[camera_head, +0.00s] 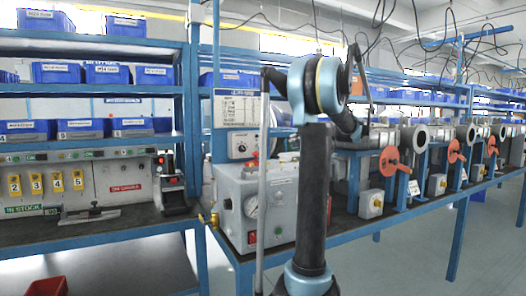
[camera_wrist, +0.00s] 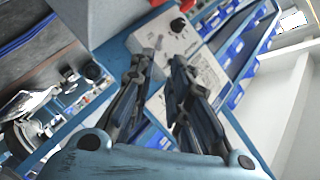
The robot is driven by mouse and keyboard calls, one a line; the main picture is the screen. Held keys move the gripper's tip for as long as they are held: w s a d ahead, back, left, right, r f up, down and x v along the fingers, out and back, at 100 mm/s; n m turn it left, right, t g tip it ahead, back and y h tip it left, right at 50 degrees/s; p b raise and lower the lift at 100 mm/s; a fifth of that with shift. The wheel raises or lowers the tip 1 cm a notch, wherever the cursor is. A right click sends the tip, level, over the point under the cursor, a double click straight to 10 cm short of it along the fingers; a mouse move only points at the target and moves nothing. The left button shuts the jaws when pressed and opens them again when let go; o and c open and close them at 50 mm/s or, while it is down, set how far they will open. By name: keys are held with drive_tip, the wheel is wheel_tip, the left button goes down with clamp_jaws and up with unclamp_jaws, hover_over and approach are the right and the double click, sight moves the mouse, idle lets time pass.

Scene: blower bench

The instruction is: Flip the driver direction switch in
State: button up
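My gripper (camera_wrist: 162,62) has its two dark fingers apart, with nothing between them. In the head view, a pale control box with a round dial (camera_head: 241,146) stands on the grey gauge cabinet (camera_head: 231,192), under a printed chart. I cannot tell which small control is the driver direction switch. The fingertips look apart from the box. In the head view, my arm covers part of the cabinet, and the gripper's fingers cannot be made out.
A blue-framed bench (camera_head: 358,236) runs to the right with several blower units and orange-red handwheels (camera_head: 389,160). Shelves of blue bins (camera_head: 75,129) stand at left. A red and black device (camera_head: 172,188) sits on the left bench. A red bin (camera_head: 46,287) is low at left.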

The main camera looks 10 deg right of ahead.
sight(258, 147)
drive_tip(key=x, duration=1.5)
drive_tip(key=shift+w+a+f, duration=0.15)
drive_tip(key=shift+a, duration=0.2)
drive_tip(key=shift+c, duration=0.5)
